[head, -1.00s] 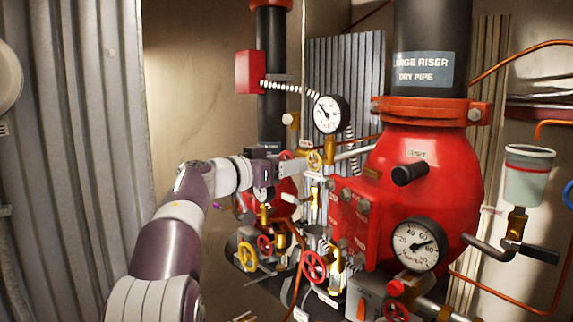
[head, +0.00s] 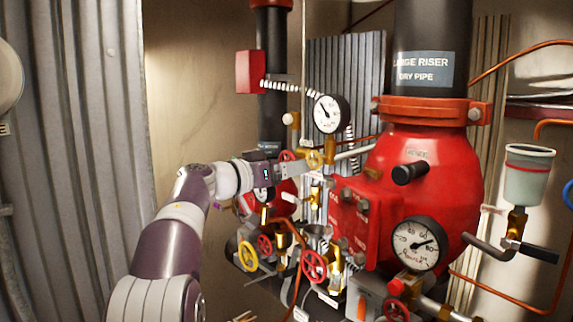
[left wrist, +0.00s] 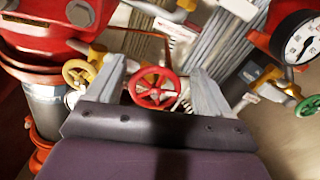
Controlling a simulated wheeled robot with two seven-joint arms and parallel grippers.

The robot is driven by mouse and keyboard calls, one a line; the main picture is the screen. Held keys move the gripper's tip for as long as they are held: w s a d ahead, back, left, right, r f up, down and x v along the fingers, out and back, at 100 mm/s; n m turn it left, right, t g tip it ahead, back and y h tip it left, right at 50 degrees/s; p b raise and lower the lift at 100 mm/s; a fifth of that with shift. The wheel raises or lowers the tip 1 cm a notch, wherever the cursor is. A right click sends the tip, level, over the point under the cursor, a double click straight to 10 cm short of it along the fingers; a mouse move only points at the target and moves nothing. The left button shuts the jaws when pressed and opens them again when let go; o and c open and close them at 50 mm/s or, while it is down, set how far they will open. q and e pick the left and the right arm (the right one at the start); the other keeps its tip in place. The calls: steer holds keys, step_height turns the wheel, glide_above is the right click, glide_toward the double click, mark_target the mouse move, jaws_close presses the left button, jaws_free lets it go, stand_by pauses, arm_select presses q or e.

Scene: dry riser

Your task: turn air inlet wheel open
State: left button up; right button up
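A small red wheel (head: 287,156) sits on the pipework behind my left gripper in the head view. In the left wrist view the red wheel (left wrist: 153,88) shows between the two fingers, with spokes and hub visible. My left gripper (left wrist: 156,78) is open, with a gap on both sides of the rim. In the head view my left gripper (head: 300,168) is beside a yellow wheel (head: 314,159), partly covering the red one. I cannot tell which wheel is the air inlet. My right gripper is in neither view.
A large red valve body (head: 425,180) stands to the right, with a gauge (head: 416,244) in front. Another gauge (head: 331,114) is above the left gripper. Lower red (head: 314,266) and yellow (head: 248,256) wheels crowd the space below. The wall side at left is clearer.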

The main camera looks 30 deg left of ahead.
arm_select(q)
steer(key=shift+s+r, duration=0.15)
steer(key=shift+r, duration=0.15)
steer(key=b+v, duration=0.5)
steer(key=v, duration=0.7)
steer(key=shift+s, duration=0.35)
steer(key=shift+f, duration=0.15)
